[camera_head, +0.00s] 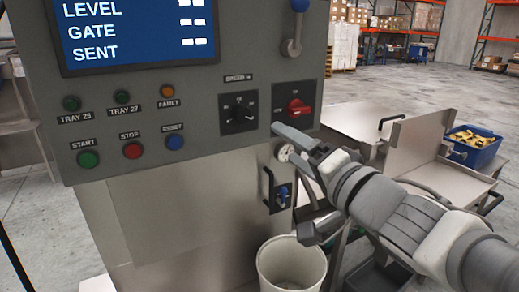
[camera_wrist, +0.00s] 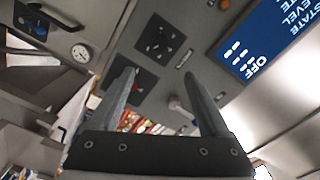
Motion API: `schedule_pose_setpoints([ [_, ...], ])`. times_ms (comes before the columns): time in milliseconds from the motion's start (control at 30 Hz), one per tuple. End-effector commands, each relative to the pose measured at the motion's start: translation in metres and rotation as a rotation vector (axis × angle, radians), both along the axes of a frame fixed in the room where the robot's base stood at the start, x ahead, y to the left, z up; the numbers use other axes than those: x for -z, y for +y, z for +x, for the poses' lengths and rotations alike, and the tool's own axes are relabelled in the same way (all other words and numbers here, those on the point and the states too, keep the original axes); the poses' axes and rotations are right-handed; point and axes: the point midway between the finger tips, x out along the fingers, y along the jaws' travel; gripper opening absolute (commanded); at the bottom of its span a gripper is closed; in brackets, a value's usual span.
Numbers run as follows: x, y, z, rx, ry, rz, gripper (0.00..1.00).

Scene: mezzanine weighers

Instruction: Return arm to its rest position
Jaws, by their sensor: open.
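My gripper (camera_head: 289,182) is in front of the grey control panel (camera_head: 200,95), at its lower right, with its arm reaching in from the right. In the wrist view my gripper (camera_wrist: 158,75) shows two separated fingers with nothing held between them. The upper finger appears just below the red rotary switch (camera_head: 298,108) in the head view; I cannot tell whether it touches the panel. The black selector dial (camera_head: 238,112) is left of the switch. In the wrist view the dial (camera_wrist: 158,40) shows beyond the fingertips, and the left finger partly covers the red switch.
A blue-knobbed lever (camera_head: 293,40) sticks out above the red switch. A round gauge (camera_head: 284,152) and a small blue-handled valve (camera_head: 283,192) are near my gripper. A pale bin (camera_head: 291,262) stands below. Metal trays and a blue crate (camera_head: 472,150) are at right. Open floor lies behind.

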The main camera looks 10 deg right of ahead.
Motion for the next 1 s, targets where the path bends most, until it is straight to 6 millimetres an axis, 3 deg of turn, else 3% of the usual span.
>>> schedule_pose_setpoints([
  [367, -0.001, -0.007, 0.002, 0.038, 0.003, -0.039, 0.8],
  [633, 0.014, -0.06, 0.002, 0.285, 0.133, -0.382, 0.8],
  [800, 0.039, -0.081, -0.021, 0.327, 0.325, -0.633, 0.8],
  [1000, 0.07, -0.078, -0.067, 0.179, 0.568, -0.893, 0.8],
])
